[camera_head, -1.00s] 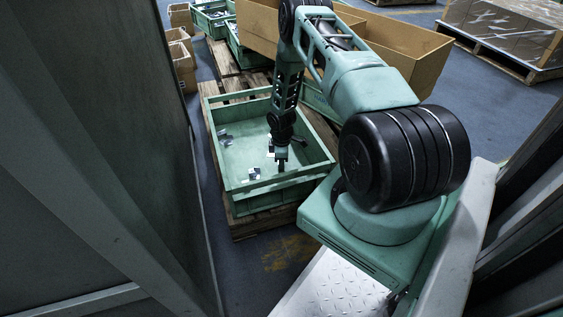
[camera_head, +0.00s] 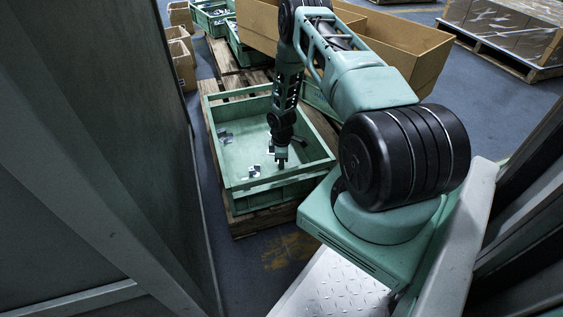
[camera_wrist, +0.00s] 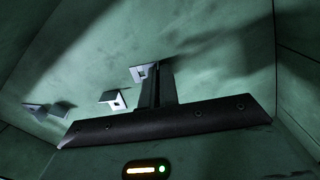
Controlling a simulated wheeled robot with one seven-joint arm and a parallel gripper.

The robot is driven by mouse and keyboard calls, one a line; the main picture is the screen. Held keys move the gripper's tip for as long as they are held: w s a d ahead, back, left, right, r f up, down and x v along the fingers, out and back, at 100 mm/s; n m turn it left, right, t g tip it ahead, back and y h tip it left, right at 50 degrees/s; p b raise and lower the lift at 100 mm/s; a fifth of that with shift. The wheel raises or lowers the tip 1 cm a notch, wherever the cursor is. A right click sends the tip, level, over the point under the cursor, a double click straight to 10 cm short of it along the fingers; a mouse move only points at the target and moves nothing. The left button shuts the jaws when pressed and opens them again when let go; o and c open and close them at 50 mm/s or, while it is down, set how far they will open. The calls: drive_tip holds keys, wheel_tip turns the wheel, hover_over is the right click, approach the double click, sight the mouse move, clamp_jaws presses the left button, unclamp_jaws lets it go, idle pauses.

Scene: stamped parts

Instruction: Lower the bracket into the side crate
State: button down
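The green side crate (camera_head: 312,177) stands below my gripper (camera_head: 281,161), which points down inside it. In the wrist view the dark fingers of my gripper (camera_wrist: 160,72) stand close together; whether a gap lies between them is unclear. A pale metal bracket (camera_wrist: 143,72) shows right beside the fingertips, partly covered by them; I cannot tell whether they touch it. Another bracket (camera_wrist: 113,98) lies on the crate floor to the left. It probably also shows in the head view (camera_head: 254,172). More bracket pieces (camera_head: 225,138) lie near the crate's left wall.
The crate stands on a wooden pallet (camera_head: 262,222). Cardboard boxes (camera_head: 425,62) stand behind my arm. Other green crates (camera_head: 212,20) with parts stand at the back. A dark grey panel (camera_head: 110,150) fills the left side.

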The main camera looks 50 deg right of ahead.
drive_tip(key=c, duration=1.6)
unclamp_jaws()
wheel_tip(320, 180, up, 17)
drive_tip(key=p, duration=0.7)
drive_tip(key=shift+r, duration=0.2)
